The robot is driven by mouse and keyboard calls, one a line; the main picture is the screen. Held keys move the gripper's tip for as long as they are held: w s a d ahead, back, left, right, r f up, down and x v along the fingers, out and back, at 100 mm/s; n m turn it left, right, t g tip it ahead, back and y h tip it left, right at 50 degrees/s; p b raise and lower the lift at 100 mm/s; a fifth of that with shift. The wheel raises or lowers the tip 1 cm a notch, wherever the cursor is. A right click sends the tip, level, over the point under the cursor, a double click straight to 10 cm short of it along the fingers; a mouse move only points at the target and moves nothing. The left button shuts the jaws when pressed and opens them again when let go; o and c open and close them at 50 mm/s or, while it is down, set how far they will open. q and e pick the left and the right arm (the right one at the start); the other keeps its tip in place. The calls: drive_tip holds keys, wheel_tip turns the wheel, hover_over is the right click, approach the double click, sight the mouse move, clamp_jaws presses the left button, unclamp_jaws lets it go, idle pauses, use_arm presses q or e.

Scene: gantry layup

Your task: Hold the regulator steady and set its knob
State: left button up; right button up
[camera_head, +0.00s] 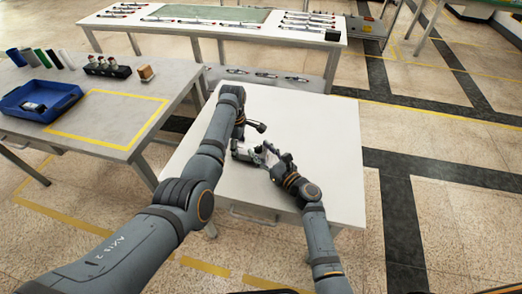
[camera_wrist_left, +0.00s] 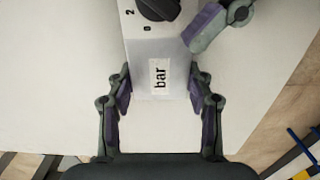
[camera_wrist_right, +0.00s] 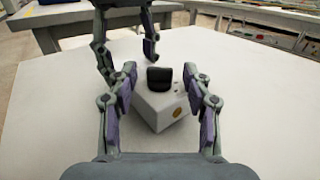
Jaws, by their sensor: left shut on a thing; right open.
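The regulator is a pale box with a "bar" label (camera_wrist_left: 160,75) and a black knob (camera_wrist_left: 157,8) in the left wrist view. In the head view, the regulator (camera_head: 243,152) is on the white table, partly hidden by my grippers. My left gripper (camera_wrist_left: 160,92) is shut on the regulator's body, one finger on each side. My right gripper (camera_wrist_right: 162,92) is open, its fingers apart on either side of the regulator (camera_wrist_right: 160,112) in the right wrist view. The knob (camera_wrist_right: 159,77) stands up between and beyond them. I cannot tell whether they touch it.
The white table (camera_head: 325,130) is otherwise bare, with free room at right. A grey table at left holds a blue bin (camera_head: 42,98), several coloured cylinders and a dark rack (camera_head: 106,67). A long bench (camera_head: 215,28) with rods stands behind.

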drive_tip(key=v, duration=1.1)
drive_tip(key=shift+s+d, duration=0.25)
drive_tip(key=shift+c, duration=0.3)
